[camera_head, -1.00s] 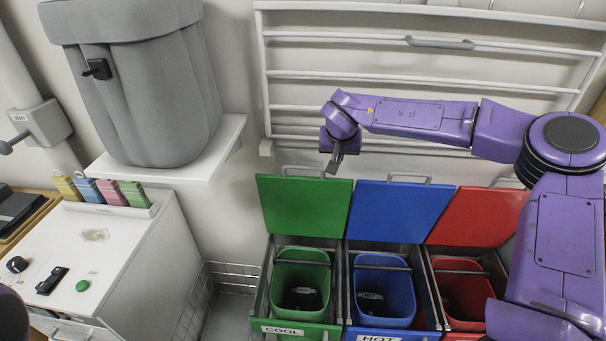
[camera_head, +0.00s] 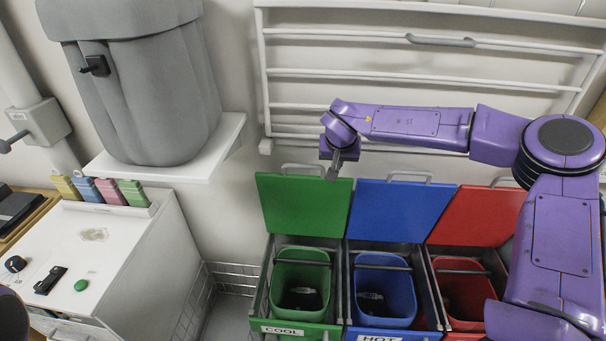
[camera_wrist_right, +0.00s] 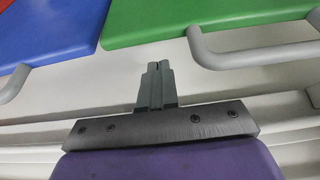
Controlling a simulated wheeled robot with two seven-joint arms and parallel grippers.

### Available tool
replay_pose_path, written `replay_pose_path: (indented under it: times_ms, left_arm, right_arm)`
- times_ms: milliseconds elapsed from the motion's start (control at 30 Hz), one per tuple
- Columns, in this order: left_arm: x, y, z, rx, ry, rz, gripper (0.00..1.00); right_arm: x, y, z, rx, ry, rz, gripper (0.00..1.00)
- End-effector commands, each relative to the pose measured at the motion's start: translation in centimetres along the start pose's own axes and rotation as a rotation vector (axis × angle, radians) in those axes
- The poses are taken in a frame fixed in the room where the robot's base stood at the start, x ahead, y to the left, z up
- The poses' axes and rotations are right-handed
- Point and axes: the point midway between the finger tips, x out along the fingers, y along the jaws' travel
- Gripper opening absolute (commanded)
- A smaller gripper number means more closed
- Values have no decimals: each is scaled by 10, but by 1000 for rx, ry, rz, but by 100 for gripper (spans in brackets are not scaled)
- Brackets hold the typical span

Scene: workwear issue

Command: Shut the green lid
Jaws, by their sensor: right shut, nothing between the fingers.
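The green lid (camera_head: 305,203) stands raised behind the green bin (camera_head: 300,275), which is labelled COOL. Its grey handle (camera_head: 302,168) runs along the lid's top edge. My right gripper (camera_head: 333,173) is shut and empty, at the top right of the green lid, near the handle's right end. In the right wrist view the shut fingers (camera_wrist_right: 156,66) point toward the green lid (camera_wrist_right: 190,18), left of its grey handle (camera_wrist_right: 250,55). I cannot tell whether they touch anything. My left gripper is not in view.
The raised blue lid (camera_head: 398,210) and red lid (camera_head: 480,215) stand to the right. A white wall rack (camera_head: 430,76) is behind my arm. A grey container (camera_head: 150,95) sits on a white shelf (camera_head: 228,142) at the left, above a white cabinet (camera_head: 130,235).

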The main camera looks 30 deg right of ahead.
Motion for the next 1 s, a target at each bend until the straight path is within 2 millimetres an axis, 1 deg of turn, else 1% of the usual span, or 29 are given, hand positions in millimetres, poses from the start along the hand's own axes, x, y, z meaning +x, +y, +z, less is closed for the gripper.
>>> replay_pose_path:
  times_ms: [533, 833, 1000]
  left_arm:
    - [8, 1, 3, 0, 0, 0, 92]
    - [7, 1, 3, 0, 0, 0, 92]
    - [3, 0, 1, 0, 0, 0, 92]
  right_arm:
    - [28, 0, 16, 0, -2, 0, 0]
    - [29, 1, 18, -1, -4, 2, 0]
    - [23, 1, 29, -2, -5, 4, 0]
